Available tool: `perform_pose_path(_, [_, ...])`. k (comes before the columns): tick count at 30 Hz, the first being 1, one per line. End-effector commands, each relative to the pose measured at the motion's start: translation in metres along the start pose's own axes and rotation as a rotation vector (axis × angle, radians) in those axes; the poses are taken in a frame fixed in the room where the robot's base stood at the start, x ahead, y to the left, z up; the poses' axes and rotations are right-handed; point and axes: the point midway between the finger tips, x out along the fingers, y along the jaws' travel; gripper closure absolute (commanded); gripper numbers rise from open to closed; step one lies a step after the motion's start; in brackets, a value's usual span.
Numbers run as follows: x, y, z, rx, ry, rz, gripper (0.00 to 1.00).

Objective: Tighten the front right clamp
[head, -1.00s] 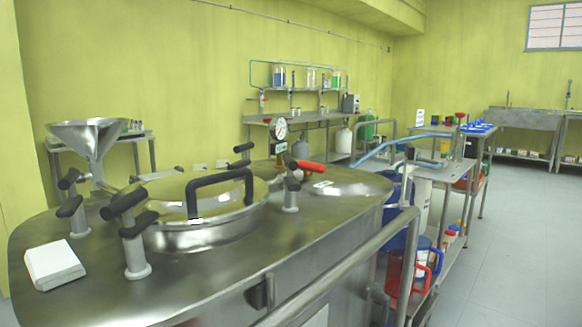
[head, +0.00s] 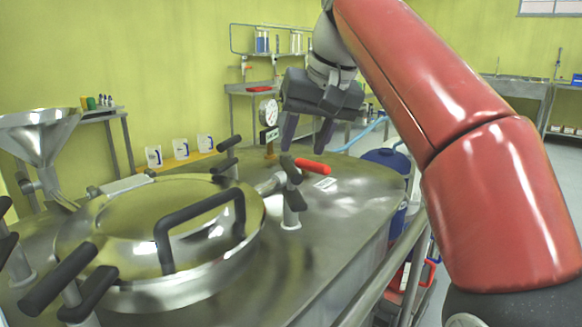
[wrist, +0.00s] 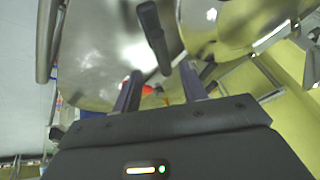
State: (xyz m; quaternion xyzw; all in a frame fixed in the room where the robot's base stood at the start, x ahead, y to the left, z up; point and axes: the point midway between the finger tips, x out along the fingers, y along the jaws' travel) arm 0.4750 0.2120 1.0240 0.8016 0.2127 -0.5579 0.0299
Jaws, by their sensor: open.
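The round reactor lid (head: 130,225) has black-handled clamps around its rim. The clamp at the lid's right (head: 291,190) has two black grips on a metal post, beside a red-handled valve (head: 312,166). Another clamp stands at the front (head: 70,285), its base cut off by the frame. My gripper (head: 308,142) is open and empty, fingers pointing down, above and behind the right clamp and red handle, apart from both. In the wrist view, my gripper (wrist: 160,75) shows two spread fingers, with a black clamp handle (wrist: 154,36) beyond them and part of the red handle (wrist: 148,89) between them.
A black arched lid handle (head: 200,220) rises over the lid. A pressure gauge (head: 268,112) stands behind the clamp. A metal railing (head: 385,275) runs along the right edge of the vessel. A steel funnel (head: 38,135) stands at the left.

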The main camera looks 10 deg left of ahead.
Motion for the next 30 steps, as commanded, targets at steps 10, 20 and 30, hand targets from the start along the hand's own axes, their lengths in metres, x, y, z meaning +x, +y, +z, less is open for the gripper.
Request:
perform_pose_path(10, [0.032,-0.003,-0.002,-0.006,-0.007,-0.009,0.58])
perform_pose_path(20, [0.074,-0.004,-0.002,-0.006,-0.003,-0.009,0.58])
perform_pose_path(30, [0.077,-0.004,-0.003,-0.006,-0.002,-0.009,0.59])
